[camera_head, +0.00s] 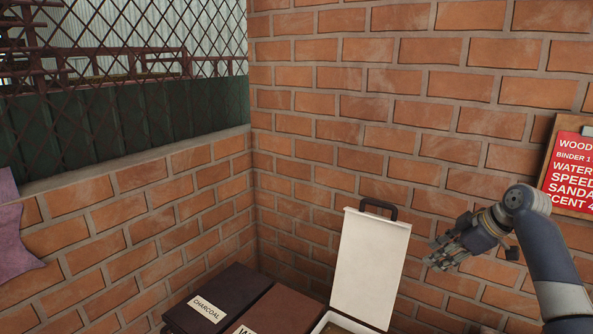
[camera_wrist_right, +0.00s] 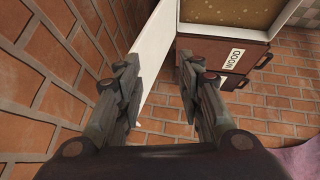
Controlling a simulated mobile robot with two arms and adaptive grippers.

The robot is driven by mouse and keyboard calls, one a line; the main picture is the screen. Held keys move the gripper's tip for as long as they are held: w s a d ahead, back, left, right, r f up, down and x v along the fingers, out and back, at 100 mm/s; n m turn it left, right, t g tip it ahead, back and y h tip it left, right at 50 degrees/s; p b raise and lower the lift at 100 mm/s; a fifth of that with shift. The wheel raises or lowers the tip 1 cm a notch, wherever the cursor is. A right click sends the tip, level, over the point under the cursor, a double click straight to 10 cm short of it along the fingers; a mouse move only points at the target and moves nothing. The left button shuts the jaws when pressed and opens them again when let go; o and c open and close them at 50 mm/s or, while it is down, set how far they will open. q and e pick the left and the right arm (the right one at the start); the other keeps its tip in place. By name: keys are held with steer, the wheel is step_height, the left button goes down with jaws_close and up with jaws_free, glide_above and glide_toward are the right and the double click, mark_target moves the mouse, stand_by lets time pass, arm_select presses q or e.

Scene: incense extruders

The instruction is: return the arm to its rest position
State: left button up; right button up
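My right gripper (camera_head: 436,257) is in the air in front of the brick wall, to the right of an upright white lid (camera_head: 370,268) in the head view. In the right wrist view, my right gripper (camera_wrist_right: 160,72) has its two fingers apart, with nothing held between them. The white lid (camera_wrist_right: 155,50) appears beyond the fingers, partly behind the left finger. My right arm (camera_head: 545,250) comes in from the right edge. My left gripper is in neither view.
The lid stands open on a white box with brown contents (camera_wrist_right: 230,18). Left of it are a brown box labelled WOOD (camera_wrist_right: 222,58) and a dark box labelled CHARCOAL (camera_head: 232,290). A red sign (camera_head: 572,170) on the wall is close to my right arm. Brick walls meet behind.

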steer(key=s+a+f+m+g+h, duration=0.15)
steer(key=s+a+f, duration=0.35)
steer(key=s+f, duration=0.55)
steer(key=s+a+f+m+g+h, duration=0.15)
steer(key=s+a+f, duration=0.55)
steer(key=f, duration=0.7)
steer(key=s+a+m+h, duration=0.15)
steer(key=s+m, duration=0.55)
steer(key=s, duration=2)
steer(key=s+f+b+x, duration=0.1)
steer(key=s+b+x, duration=0.15)
steer(key=x, duration=1.15)
steer(key=s+f+b+x, duration=0.1)
steer(key=s+x, duration=0.3)
steer(key=x, duration=1.1)
arm_select(q)
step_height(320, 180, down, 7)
steer(key=b, duration=0.3)
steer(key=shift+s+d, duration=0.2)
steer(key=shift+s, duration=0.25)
arm_select(e)
steer(key=s+d+f+g, duration=0.1)
steer(key=s+d+f, duration=0.1)
steer(key=s+f, duration=1.6)
steer(key=shift+s+d+f+n+g, duration=0.2)
steer(key=shift+d+f+n+g, duration=0.15)
steer(key=shift+f, duration=0.65)
